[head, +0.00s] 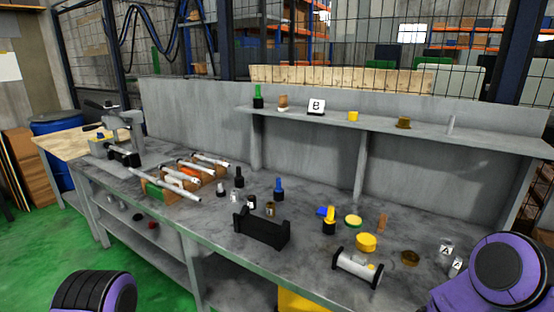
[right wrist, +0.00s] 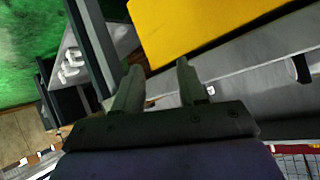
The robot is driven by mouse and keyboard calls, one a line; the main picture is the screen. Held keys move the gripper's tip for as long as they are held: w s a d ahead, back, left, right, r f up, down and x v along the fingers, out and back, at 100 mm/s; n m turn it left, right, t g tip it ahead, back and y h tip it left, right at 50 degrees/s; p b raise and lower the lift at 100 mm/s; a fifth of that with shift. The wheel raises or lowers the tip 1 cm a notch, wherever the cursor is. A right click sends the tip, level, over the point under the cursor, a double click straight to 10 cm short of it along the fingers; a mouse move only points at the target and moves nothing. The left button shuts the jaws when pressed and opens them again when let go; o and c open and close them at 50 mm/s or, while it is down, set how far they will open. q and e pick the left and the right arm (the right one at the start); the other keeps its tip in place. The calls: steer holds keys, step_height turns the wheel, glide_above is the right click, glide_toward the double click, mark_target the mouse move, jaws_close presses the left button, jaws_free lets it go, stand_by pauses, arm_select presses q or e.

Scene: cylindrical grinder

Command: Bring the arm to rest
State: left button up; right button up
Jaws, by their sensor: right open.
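My right gripper (right wrist: 158,85) shows in the right wrist view with its two fingers apart and nothing between them. In the head view the purple link of my right arm (head: 497,275) is at the lower right corner, and its gripper is out of that view. Part of my left arm (head: 95,292) shows at the lower left of the head view. My left gripper is not visible in either view.
A long grey workbench (head: 215,222) holds a black holder (head: 262,228), a silver cylinder (head: 357,267), several shafts, bottles and yellow parts. A raised shelf (head: 380,122) runs along its back. A yellow object (right wrist: 195,25) shows close to my right gripper. Green floor (head: 60,235) is open at left.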

steer(key=s+f+n+g+y, duration=0.2)
steer(key=s+f+n+y, duration=0.3)
steer(key=s, duration=0.6)
steer(key=s+f+n+g+y, duration=0.1)
steer(key=s+f+n, duration=0.2)
steer(key=s+f, duration=0.55)
step_height(320, 180, down, 8)
steer(key=s+b, duration=0.1)
steer(key=b, duration=0.9)
steer(key=shift+s+r, duration=0.15)
